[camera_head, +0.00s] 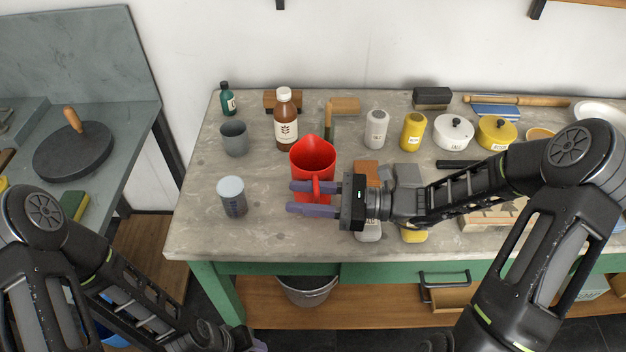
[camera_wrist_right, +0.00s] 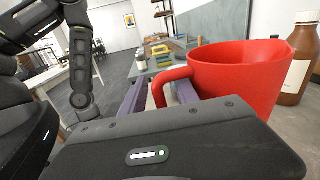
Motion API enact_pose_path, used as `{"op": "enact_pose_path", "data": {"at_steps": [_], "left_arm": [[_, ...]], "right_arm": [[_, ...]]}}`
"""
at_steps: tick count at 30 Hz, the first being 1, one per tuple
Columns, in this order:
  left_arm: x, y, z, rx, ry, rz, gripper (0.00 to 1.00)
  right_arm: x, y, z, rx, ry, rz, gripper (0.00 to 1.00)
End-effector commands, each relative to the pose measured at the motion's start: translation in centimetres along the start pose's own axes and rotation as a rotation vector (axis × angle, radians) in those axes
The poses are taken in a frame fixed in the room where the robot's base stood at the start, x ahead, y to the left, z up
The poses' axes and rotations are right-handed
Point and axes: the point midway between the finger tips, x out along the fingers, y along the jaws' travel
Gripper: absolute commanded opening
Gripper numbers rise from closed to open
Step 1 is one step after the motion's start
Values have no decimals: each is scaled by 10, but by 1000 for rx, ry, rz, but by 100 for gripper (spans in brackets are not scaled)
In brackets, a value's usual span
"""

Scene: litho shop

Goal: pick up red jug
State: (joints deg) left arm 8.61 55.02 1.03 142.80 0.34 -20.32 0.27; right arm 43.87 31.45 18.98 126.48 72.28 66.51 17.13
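The red jug (camera_head: 312,156) stands upright on the worktop, left of the middle in the head view. Its handle faces the front, towards me. My right gripper (camera_head: 302,197) reaches in from the right, with its purple fingers spread on either side of the handle. In the right wrist view the jug (camera_wrist_right: 240,75) fills the right side, and its handle hangs between the two open fingers (camera_wrist_right: 160,95), with gaps visible. My left gripper (camera_head: 258,346) barely shows at the bottom edge; its fingers are mostly cut off.
White (camera_head: 376,130) and yellow (camera_head: 413,132) bottles stand to the right. Several items crowd the worktop under my right arm. The front left worktop is clear.

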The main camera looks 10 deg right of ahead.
Motion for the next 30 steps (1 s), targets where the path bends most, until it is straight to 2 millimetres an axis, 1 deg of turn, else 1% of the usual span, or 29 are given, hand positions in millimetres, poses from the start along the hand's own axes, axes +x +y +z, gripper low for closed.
{"op": "enact_pose_path", "data": {"at_steps": [17, 30], "left_arm": [[0, 0, 0, 0, 0, 0, 36], [0, 0, 0, 0, 0, 0, 36]], "right_arm": [[0, 0, 0, 0, 0, -1, 37], [0, 0, 0, 0, 0, 0, 1]]}}
